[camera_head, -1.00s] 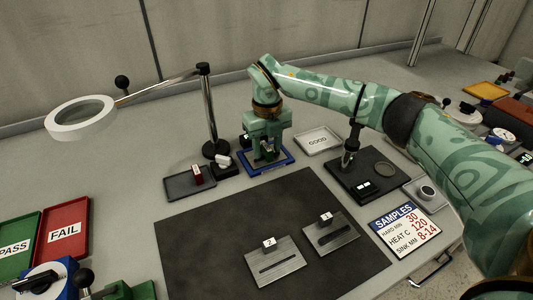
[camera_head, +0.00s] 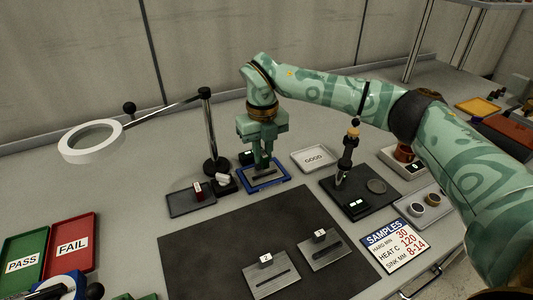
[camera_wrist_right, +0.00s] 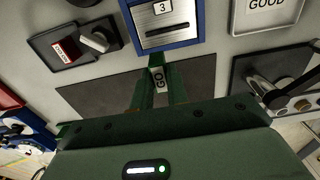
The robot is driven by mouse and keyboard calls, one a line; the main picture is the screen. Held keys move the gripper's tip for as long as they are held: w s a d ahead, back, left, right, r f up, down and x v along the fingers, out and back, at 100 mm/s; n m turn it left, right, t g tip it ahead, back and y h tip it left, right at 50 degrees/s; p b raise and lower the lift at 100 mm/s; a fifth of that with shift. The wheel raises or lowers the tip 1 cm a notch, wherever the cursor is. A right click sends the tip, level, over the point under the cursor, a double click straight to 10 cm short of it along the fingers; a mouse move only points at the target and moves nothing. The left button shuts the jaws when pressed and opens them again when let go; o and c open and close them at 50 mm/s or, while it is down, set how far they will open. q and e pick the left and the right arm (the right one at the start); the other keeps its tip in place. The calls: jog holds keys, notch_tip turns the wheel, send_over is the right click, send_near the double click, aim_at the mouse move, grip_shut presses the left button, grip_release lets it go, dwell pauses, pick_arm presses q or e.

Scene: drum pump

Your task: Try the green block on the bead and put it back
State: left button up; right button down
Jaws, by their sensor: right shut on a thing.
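My right gripper (camera_head: 262,166) is shut on the green block, just above the blue frame (camera_head: 286,176). The block's white GO label (camera_wrist_right: 158,80) shows between the fingers in the right wrist view; the head view barely shows the block. The metal plate marked 3 (camera_wrist_right: 163,12) lies in the blue frame, with a dark bead (camera_wrist_right: 167,28) along it. I cannot tell whether the block touches the bead. The dark tray (camera_head: 180,206) left of the frame holds a red block (camera_head: 198,192). My left gripper is not in view.
Plates marked 2 (camera_head: 271,280) and 1 (camera_head: 325,250) lie on the dark mat (camera_head: 215,250). A magnifier lamp post (camera_head: 208,130) stands left of the arm. A GOOD tray (camera_head: 314,158) and a black-based stand (camera_head: 372,190) are to the right.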

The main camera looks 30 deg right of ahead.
pick_arm(q)
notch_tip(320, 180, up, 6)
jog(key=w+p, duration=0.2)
jog(key=p, duration=0.3)
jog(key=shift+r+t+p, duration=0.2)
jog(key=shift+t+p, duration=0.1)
jog(key=shift+p, duration=0.05)
pick_arm(e)
jog(key=s+a+r, duration=0.6)
jog(key=s+r, duration=0.2)
jog(key=r, duration=0.1)
jog(key=shift+s, duration=0.3)
jog(key=shift+a+f, duration=0.1)
